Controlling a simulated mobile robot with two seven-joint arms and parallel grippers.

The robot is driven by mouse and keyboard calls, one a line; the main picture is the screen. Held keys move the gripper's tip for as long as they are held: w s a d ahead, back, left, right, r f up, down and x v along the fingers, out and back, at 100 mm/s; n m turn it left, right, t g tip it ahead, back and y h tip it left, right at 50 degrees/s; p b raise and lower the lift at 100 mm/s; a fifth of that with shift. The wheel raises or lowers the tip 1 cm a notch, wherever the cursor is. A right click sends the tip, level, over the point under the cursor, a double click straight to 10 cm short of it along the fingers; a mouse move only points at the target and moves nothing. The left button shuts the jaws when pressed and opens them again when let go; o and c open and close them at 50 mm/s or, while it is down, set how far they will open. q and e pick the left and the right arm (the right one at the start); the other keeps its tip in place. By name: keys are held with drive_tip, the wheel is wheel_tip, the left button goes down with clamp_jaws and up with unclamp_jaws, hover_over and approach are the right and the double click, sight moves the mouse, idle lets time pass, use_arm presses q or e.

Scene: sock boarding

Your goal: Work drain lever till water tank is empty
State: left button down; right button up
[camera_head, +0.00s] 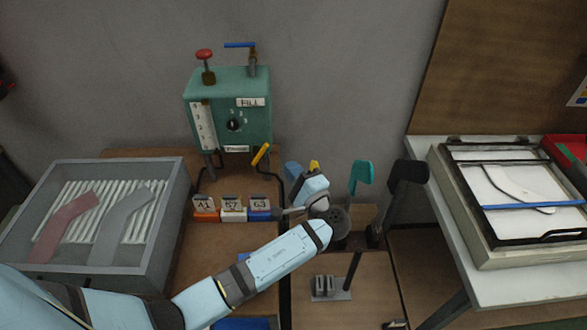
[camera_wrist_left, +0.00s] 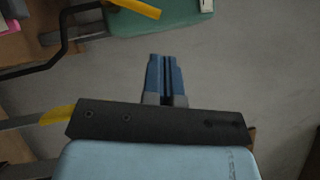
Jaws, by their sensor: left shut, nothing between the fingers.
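The green water tank (camera_head: 228,118) is on the grey wall, with a white numbered gauge strip (camera_head: 204,127) on its left face. I cannot read the water level. The yellow-handled drain lever (camera_head: 261,154) sticks out below the tank's lower right; its yellow handle (camera_wrist_left: 138,8) also shows at the top of the left wrist view, beside the tank (camera_wrist_left: 160,20). My left gripper (camera_head: 292,169) is right of the lever and apart from it. Its blue fingers (camera_wrist_left: 164,72) are shut and empty in the left wrist view. My right gripper is not in view.
A red knob (camera_head: 204,54) and a blue-handled valve (camera_head: 240,45) top the tank. Labelled blocks (camera_head: 233,208) stand below it. A grey bin (camera_head: 165,225) is at left. Teal (camera_head: 361,174) and black (camera_head: 408,172) forms stand right of my gripper.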

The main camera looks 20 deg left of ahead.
sight(268, 143)
use_arm(q)
drive_tip(key=p+x, duration=0.1)
drive_tip(key=x, duration=0.6)
drive_tip(key=shift+f, duration=0.1)
drive_tip(key=shift+a+g, duration=0.1)
drive_tip(key=shift+g, duration=0.2)
drive_tip(key=shift+s+a+r+n+h+b, duration=0.25)
drive_tip(key=shift+a+r+n+h, duration=0.25)
drive_tip(key=shift+n, duration=0.4)
drive_tip(key=shift+d, duration=0.15)
